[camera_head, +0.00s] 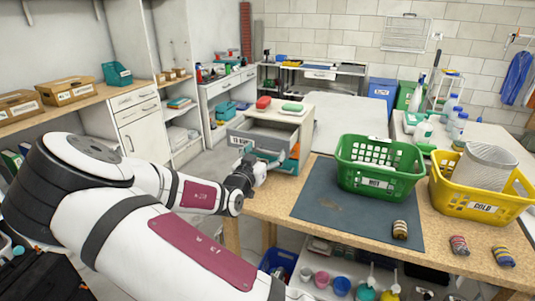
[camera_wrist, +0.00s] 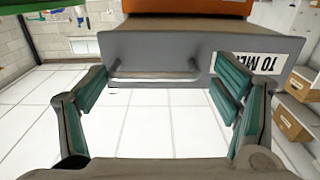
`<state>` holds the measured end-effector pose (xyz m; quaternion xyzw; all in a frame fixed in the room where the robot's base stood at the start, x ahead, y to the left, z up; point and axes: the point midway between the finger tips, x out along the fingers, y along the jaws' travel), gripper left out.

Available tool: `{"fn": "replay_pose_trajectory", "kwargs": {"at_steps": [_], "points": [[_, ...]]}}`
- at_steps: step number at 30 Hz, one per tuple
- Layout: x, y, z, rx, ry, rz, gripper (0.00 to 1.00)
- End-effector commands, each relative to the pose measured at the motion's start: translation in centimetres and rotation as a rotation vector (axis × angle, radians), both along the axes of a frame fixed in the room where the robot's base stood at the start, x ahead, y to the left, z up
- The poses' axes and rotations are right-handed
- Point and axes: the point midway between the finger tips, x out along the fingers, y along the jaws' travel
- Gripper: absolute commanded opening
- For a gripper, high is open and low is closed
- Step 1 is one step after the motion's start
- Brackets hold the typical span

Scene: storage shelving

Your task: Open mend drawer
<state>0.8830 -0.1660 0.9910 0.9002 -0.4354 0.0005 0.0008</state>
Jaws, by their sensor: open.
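The mend drawer has a grey front (camera_head: 255,143) on a small cabinet (camera_head: 289,113) beyond the wooden table, and appears to stand partly out. In the wrist view the drawer front (camera_wrist: 200,46) fills the upper middle, with an upside-down label (camera_wrist: 248,67) reading in part "TO ME". Its bar handle (camera_wrist: 155,79) lies between the fingers in the picture. My gripper (camera_wrist: 158,97) is open and empty, with teal finger pads on either side. In the head view my gripper (camera_head: 245,176) is near the drawer front; contact cannot be told.
The wooden table (camera_head: 262,203) holds a green basket (camera_head: 376,181), a yellow basket (camera_head: 465,203) and several rolled cloths (camera_head: 400,230). An orange surface (camera_wrist: 187,6) adjoins the drawer. Shelves and a workbench (camera_head: 95,91) line the left.

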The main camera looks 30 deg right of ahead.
Motion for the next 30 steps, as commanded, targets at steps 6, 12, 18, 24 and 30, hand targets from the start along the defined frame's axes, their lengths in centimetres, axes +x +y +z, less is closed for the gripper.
{"fn": "replay_pose_trajectory", "kwargs": {"at_steps": [6, 12, 18, 24, 30], "points": [[-2.0, 2.7, -0.1, 0.003, 0.002, 0.004, 0.83], [-4.7, 5.7, -0.1, 0.002, 0.003, -0.002, 0.83], [-6.7, 8.0, -0.1, 0.002, 0.003, -0.006, 0.83], [-7.6, 8.8, 0.0, 0.0, 0.003, -0.01, 0.83], [-7.6, 8.8, 0.0, 0.0, 0.003, -0.011, 0.83]]}}
